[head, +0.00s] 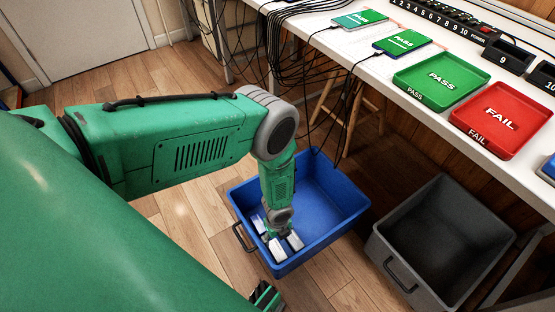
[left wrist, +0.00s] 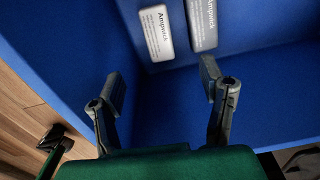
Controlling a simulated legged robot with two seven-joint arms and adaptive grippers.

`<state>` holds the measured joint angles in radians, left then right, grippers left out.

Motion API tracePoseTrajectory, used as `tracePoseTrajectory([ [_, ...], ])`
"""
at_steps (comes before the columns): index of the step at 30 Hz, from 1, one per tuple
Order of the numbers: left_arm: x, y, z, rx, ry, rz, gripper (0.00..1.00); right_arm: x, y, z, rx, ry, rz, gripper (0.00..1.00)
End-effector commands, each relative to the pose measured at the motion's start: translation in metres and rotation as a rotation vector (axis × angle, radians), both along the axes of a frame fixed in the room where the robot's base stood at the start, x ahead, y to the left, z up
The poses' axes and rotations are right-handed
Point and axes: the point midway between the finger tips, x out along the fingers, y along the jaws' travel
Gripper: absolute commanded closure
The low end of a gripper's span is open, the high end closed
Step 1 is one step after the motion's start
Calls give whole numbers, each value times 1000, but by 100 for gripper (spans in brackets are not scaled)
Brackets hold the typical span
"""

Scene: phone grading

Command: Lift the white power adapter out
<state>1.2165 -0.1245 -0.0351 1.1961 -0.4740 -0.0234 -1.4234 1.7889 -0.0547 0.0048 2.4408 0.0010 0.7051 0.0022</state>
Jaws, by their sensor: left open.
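The white power adapter appears as two white blocks printed "Ampwick" in the left wrist view, a left one (left wrist: 156,32) and a right one (left wrist: 202,24). They lie side by side inside the blue bin (head: 335,205); which one is meant I cannot tell. In the head view, white blocks (head: 277,250) sit at the bin's near-left end, partly hidden by my arm. My left gripper (left wrist: 163,85) is open and empty, pointing down into the bin, its dark fingers apart and short of the blocks in the wrist picture. It also shows in the head view (head: 280,233).
A grey bin (head: 450,215) stands right of the blue one. Above is a white table with a green PASS tray (head: 441,80), a red FAIL tray (head: 500,117) and phones (head: 402,42). Black cables (head: 275,55) hang off its edge near a wooden stool (head: 350,115).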

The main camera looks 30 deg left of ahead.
Motion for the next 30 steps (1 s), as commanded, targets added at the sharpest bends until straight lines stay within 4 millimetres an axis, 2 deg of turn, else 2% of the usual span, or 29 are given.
tracePoseTrajectory([
  [12,-1,0,-74,0,-1,2,36,0,0,-38,0,0,0,100],
  [20,-1,0,-92,0,0,0,36,0,0,-47,0,0,0,100],
  [27,-4,0,-129,0,-1,2,36,0,0,-69,0,0,0,100],
  [30,-4,0,-137,0,-1,1,36,0,0,-74,0,0,0,100],
])
